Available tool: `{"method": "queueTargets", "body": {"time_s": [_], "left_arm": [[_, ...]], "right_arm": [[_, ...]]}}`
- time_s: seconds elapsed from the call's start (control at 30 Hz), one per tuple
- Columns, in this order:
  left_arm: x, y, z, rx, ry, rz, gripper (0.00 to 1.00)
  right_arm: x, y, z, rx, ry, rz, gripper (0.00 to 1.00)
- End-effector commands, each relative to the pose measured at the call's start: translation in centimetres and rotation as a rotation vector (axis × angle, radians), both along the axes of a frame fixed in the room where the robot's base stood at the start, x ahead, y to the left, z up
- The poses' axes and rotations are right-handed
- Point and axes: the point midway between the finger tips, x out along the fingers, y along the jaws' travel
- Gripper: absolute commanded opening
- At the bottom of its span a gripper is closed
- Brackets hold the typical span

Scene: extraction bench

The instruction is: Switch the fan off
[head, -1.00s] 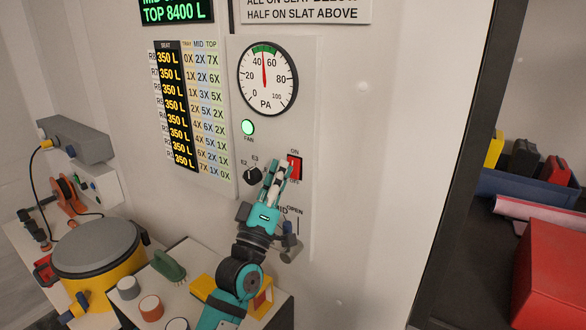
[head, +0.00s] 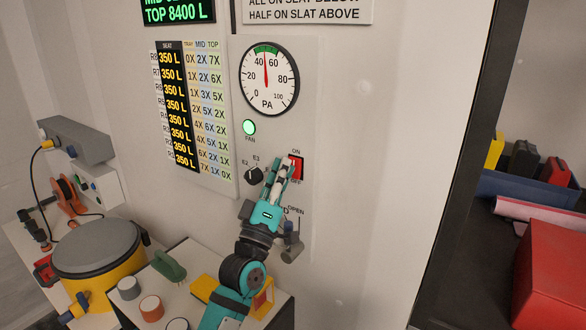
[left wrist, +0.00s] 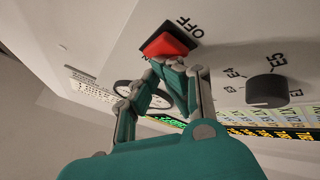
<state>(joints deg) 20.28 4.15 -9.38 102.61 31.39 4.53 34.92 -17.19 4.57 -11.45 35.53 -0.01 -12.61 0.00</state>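The fan switch is a red rocker (head: 300,168) on the wall panel, with ON above it and OFF below. My left gripper (head: 290,162) is at the switch with its fingers together and empty, covering its left part in the head view. In the left wrist view the red rocker (left wrist: 167,44) shows next to the OFF label, and the fingertips (left wrist: 168,64) are right at its near edge. I cannot tell whether they touch it. The green FAN lamp (head: 249,127) is lit. The pressure gauge (head: 269,78) needle points between 40 and 60. My right gripper is out of view.
A black selector knob (head: 254,175) sits left of the switch, close to my left gripper. A grey lever (head: 292,246) by the OPEN label is below. A bench with a yellow pot (head: 100,262) and several cups stands lower left. The wall right of the panel is clear.

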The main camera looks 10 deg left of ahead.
Motion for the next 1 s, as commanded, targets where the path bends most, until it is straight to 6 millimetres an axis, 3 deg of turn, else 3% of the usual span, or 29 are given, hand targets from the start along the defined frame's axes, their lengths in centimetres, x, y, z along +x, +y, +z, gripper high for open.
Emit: {"method": "queueTargets", "body": {"time_s": [0.47, 1.0], "left_arm": [[0.1, -0.2, -0.3, 0.002, 0.009, -0.004, 0.0], [-1.2, 0.2, -0.2, 0.001, 0.005, -0.002, 0.0]], "right_arm": [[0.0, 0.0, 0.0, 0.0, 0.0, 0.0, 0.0], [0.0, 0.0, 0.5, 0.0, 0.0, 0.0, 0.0]]}}
